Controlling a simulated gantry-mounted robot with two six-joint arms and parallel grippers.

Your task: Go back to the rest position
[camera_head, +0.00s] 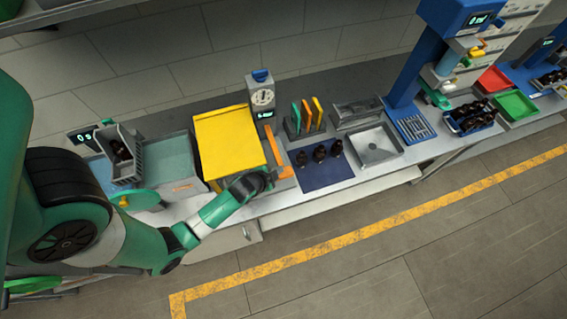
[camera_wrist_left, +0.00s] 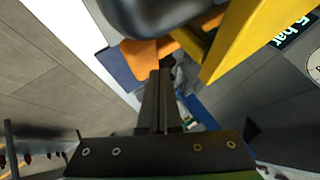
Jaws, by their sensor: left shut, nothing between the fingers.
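My left arm reaches in from the left of the head view. Its gripper (camera_head: 268,181) is in front of the yellow box (camera_head: 226,141), near the counter's front edge and left of the dark blue mat (camera_head: 325,172). In the left wrist view the two dark fingers (camera_wrist_left: 160,82) are together with nothing between them. My right gripper does not show in either view.
An orange piece (camera_head: 277,152) lies beside the yellow box, close to my gripper. A grey gauge device (camera_head: 261,94) stands behind. A rack of coloured plates (camera_head: 306,117) and a metal tray (camera_head: 376,146) are to the right. The floor in front is clear.

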